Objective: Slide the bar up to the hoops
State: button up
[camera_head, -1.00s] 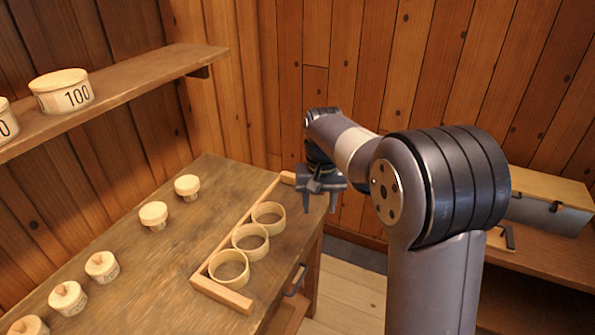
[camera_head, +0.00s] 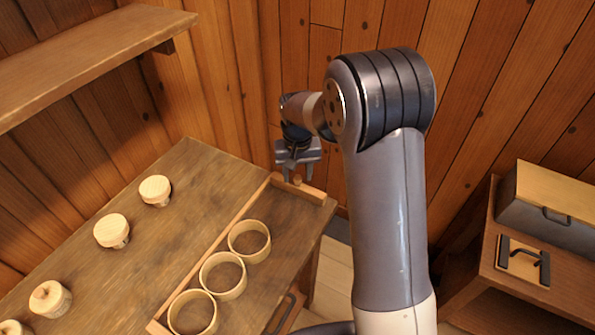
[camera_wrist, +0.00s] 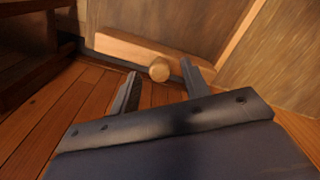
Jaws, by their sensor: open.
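A short wooden bar (camera_head: 312,192) lies across the far end of the table, with a round knob (camera_head: 297,180) on it. Three pale hoops stand in a row along a long rail (camera_head: 215,250); the farthest hoop (camera_head: 249,239) is apart from the bar, with bare tabletop between. My gripper (camera_head: 299,177) is open above the bar, one finger on each side of the knob. In the wrist view the bar (camera_wrist: 120,48) and knob (camera_wrist: 159,69) show; the knob appears between the open fingertips (camera_wrist: 158,70). I cannot tell whether the fingers touch it.
Several turned spools, one of them the farthest (camera_head: 155,190), stand on the left of the table (camera_head: 170,235). A shelf (camera_head: 80,65) is on the left wall. A grey box (camera_head: 550,210) and a small handled board (camera_head: 523,262) sit on a low bench at right.

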grip_shut()
dwell(0.3)
jog(key=s+a, duration=0.2)
jog(key=s, duration=0.1)
jog(key=s+a+b, duration=0.1)
jog(key=s+a, duration=0.2)
jog(key=s, duration=0.1)
jog(key=s+a+b, duration=0.1)
jog(key=s+a, duration=0.1)
jog(key=s, duration=0.2)
jog(key=shift+s+a, duration=0.25)
jog(key=shift+a, duration=0.05)
grip_release()
